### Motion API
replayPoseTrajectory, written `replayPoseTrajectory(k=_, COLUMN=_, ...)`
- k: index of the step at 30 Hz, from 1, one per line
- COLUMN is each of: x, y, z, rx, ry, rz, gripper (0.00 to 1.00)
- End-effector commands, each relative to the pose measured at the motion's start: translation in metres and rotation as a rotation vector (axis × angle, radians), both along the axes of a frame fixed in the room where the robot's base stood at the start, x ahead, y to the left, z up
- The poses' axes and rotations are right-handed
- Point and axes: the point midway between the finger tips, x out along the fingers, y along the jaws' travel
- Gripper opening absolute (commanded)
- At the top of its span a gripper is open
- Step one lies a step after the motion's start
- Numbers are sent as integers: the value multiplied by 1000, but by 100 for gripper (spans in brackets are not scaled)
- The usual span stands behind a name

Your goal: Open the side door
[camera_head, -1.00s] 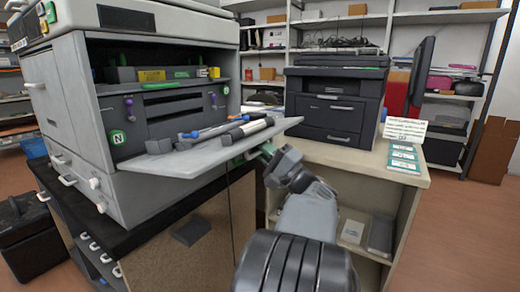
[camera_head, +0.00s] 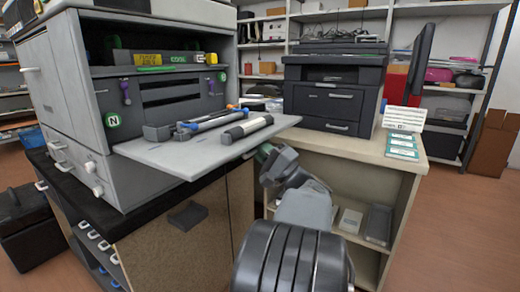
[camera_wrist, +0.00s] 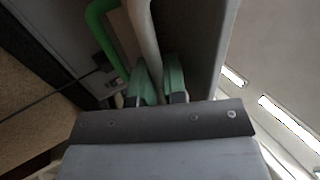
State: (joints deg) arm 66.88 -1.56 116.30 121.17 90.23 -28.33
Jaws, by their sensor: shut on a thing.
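The side door (camera_head: 160,162) of the large grey copier (camera_head: 80,130) is folded down and lies nearly level, like a shelf. Several rod-shaped pieces, including a grey-and-white one (camera_head: 247,129), lie on it. My gripper (camera_head: 266,155) is at the door's right end, just below its edge, partly hidden by my own wrist. In the wrist view, the green fingertips (camera_wrist: 161,82) are shut on a pale curved bar (camera_wrist: 146,42), which looks like a handle. A green bar (camera_wrist: 100,28) curves beside it on the left.
The copier's dark inside shows purple levers (camera_head: 125,92) and a yellow label (camera_head: 148,58). A black printer (camera_head: 335,92) stands on a beige cabinet (camera_head: 330,148) at right, close to my gripper. Shelves line the back wall.

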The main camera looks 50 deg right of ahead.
Motion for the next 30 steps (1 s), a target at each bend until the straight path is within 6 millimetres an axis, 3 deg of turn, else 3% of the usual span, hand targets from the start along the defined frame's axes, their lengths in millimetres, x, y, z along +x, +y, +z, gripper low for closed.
replayPoseTrajectory(k=5, x=0, y=0, z=0, rx=4, ry=1, rz=5, gripper=0)
replayPoseTrajectory(k=6, x=0, y=0, z=0, rx=3, ry=1, rz=4, gripper=15)
replayPoseTrajectory(k=8, x=0, y=0, z=0, rx=3, ry=0, rz=3, gripper=21)
replayPoseTrajectory(k=20, x=-5, y=-2, z=-1, rx=0, ry=-1, rz=-2, gripper=22)
replayPoseTrajectory(k=30, x=-59, y=-12, z=-29, rx=5, ry=2, rz=-9, gripper=22)
